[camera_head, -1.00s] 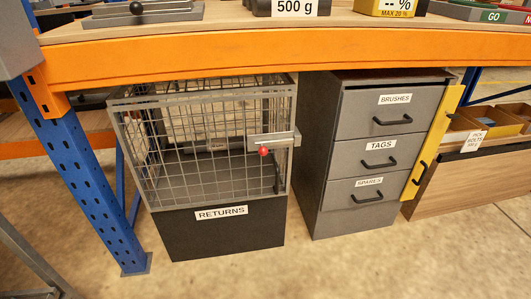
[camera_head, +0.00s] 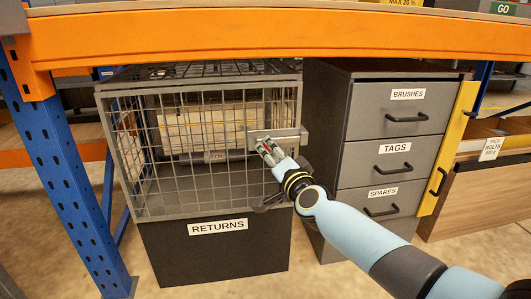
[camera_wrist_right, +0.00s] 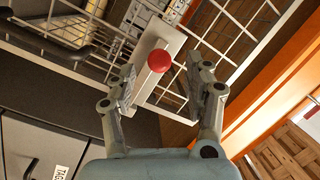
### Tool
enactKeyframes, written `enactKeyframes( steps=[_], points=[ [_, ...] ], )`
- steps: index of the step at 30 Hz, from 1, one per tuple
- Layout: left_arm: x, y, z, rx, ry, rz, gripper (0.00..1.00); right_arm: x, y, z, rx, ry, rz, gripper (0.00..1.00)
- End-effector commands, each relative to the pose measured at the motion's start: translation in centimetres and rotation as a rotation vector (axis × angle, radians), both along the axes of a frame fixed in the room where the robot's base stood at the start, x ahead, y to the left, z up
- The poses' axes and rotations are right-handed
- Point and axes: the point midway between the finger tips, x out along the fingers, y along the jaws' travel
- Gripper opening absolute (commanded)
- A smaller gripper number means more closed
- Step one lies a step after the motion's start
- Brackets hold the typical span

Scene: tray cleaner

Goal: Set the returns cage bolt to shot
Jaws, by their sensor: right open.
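The returns cage (camera_head: 208,115) is a grey wire cage above a black panel labelled RETURNS. Its bolt is a flat grey plate (camera_head: 292,134) at the cage's right front edge, with a red knob. In the right wrist view the red knob (camera_wrist_right: 159,60) lies between and a little beyond the fingertips, and the pale bolt plate (camera_wrist_right: 150,45) runs behind it. My right gripper (camera_head: 264,145) is at the bolt, open; its fingers also show in the right wrist view (camera_wrist_right: 165,92), one on each side of the knob, apart from it. My left gripper is not in view.
An orange bench beam (camera_head: 280,35) runs above the cage. A grey drawer unit (camera_head: 330,120) stands just right of it, behind my right arm. A blue upright (camera_head: 60,170) stands at the left. The floor in front is clear.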

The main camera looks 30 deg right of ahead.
Motion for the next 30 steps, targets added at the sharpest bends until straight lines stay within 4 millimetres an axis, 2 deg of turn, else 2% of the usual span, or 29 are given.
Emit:
enactKeyframes(
  steps=[3, 8, 19, 30],
  points=[
    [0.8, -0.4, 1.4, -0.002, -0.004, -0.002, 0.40, 2.2, -0.4, -0.3, 0.001, 0.001, -0.001, 0.51],
    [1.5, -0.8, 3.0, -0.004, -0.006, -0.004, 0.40, 3.9, -0.7, -0.3, -0.001, 0.002, 0.000, 0.51],
    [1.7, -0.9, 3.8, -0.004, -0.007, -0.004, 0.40, 4.4, -0.8, -0.1, -0.001, 0.002, 0.000, 0.51],
    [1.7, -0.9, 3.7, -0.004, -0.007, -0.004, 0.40, 4.4, -0.8, -0.1, -0.001, 0.002, 0.000, 0.03]
  ],
)
